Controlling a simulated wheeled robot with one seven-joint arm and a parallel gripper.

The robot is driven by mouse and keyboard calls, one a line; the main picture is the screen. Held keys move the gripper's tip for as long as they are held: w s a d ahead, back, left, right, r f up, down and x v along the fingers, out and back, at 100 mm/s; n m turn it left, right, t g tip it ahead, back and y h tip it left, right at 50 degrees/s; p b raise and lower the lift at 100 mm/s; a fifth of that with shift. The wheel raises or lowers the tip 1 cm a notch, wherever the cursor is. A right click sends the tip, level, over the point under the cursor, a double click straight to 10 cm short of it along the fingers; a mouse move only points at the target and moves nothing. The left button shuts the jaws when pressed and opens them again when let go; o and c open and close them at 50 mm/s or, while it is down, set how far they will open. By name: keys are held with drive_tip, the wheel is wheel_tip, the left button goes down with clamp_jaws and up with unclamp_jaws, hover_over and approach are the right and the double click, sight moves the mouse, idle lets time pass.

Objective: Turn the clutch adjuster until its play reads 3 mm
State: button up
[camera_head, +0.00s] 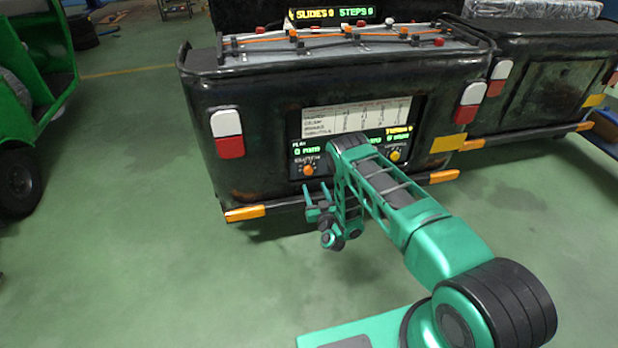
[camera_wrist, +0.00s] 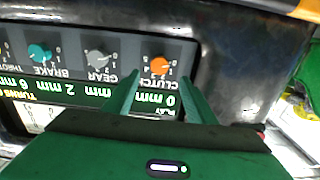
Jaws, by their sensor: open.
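The clutch adjuster is an orange knob (camera_head: 308,169) at the left end of the rear panel. In the wrist view, which is upside down, the clutch knob (camera_wrist: 160,66) lies just beyond and between my fingertips. Its play display (camera_wrist: 155,99) reads 0 mm. My gripper (camera_wrist: 160,80) is open, one finger toward each side of the knob, with nothing between the fingers. In the head view my gripper (camera_head: 316,190) hangs just below the knob. I cannot make out the knob's pointer position.
A yellow knob (camera_head: 395,156) is at the panel's right end. The green floor is clear in front.

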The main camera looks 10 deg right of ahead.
sight(309, 172)
drive_tip(key=w, duration=0.9)
drive_tip(key=shift+d, duration=0.1)
drive_tip(key=c, duration=1)
